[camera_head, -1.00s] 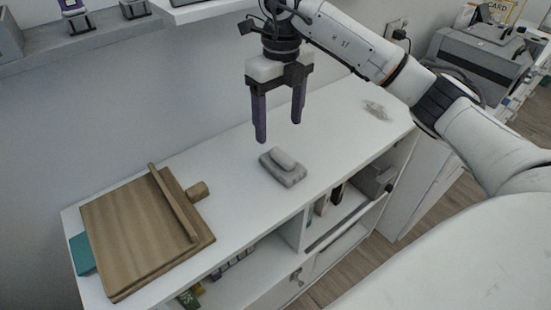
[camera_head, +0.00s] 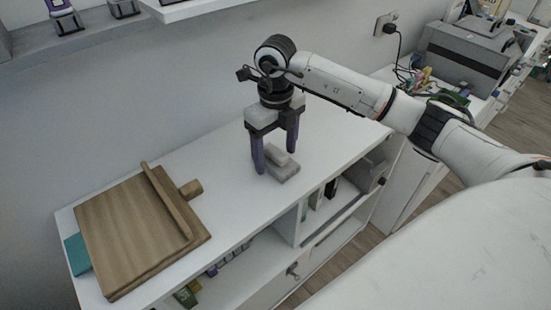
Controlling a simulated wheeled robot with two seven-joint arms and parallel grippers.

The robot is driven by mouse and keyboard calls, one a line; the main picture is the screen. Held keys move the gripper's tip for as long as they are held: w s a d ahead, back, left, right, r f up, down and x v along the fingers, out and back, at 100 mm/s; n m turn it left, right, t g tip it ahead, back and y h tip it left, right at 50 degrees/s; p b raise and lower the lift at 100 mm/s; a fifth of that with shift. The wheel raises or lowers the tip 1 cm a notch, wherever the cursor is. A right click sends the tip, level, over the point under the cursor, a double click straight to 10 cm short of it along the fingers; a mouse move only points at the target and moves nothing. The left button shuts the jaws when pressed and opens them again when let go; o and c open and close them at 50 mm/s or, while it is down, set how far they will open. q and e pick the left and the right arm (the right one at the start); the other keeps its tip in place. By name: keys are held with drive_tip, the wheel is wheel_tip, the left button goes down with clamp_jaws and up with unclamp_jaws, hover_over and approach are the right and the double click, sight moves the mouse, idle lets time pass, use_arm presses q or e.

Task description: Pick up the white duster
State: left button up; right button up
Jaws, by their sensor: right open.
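The white duster (camera_head: 284,170), a small grey-white block with a raised handle, lies on the white desk top (camera_head: 228,205) near its front edge. My right gripper (camera_head: 275,162) is open and points down at the duster. Its left finger reaches down beside the duster's left end, and its right finger is at the far right side. The fingers partly hide the duster, and I cannot tell whether they touch it. My left gripper is not in view.
A wooden board (camera_head: 128,235) with a raised bar lies on the left of the desk, over a teal item (camera_head: 77,254). Open shelves (camera_head: 318,225) with several items are below the desk top. A grey printer (camera_head: 465,55) stands at the far right. A wall shelf (camera_head: 200,8) hangs above.

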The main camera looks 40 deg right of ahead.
sight(276, 150)
drive_tip(key=c, duration=1.1)
drive_tip(key=shift+r, duration=0.1)
drive_tip(key=shift+c, duration=0.2)
wheel_tip(276, 150, up, 10)
drive_tip(key=shift+f, duration=0.1)
